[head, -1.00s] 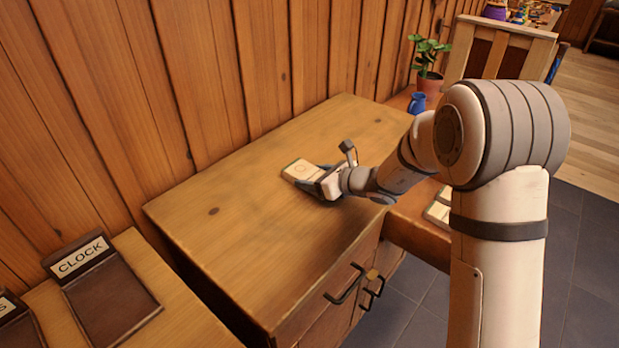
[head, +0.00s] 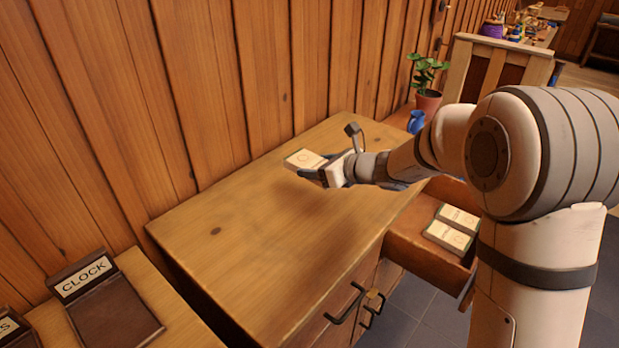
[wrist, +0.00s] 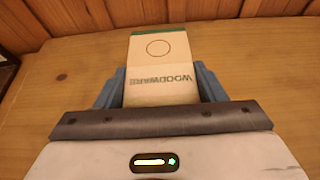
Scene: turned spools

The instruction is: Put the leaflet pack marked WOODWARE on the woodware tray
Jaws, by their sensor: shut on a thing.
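The leaflet pack marked WOODWARE (wrist: 159,65) is cream with a green end band and a circle outline; its lettering is upside down in the wrist view. My gripper (wrist: 160,88) is shut on it, one blue finger along each side. In the head view the pack (head: 303,159) sticks out to the left of my gripper (head: 318,172), held above the wooden cabinet top (head: 235,250). No tray marked WOODWARE can be read; the one fully legible tray, at lower left, is marked CLOCK (head: 115,312).
An open drawer (head: 400,240) at the right of the cabinet holds two more packs (head: 448,235). A plant pot (head: 427,103) and blue jug (head: 416,122) stand behind. Another tray (head: 12,328) is cut off at the left edge. The cabinet top is otherwise bare.

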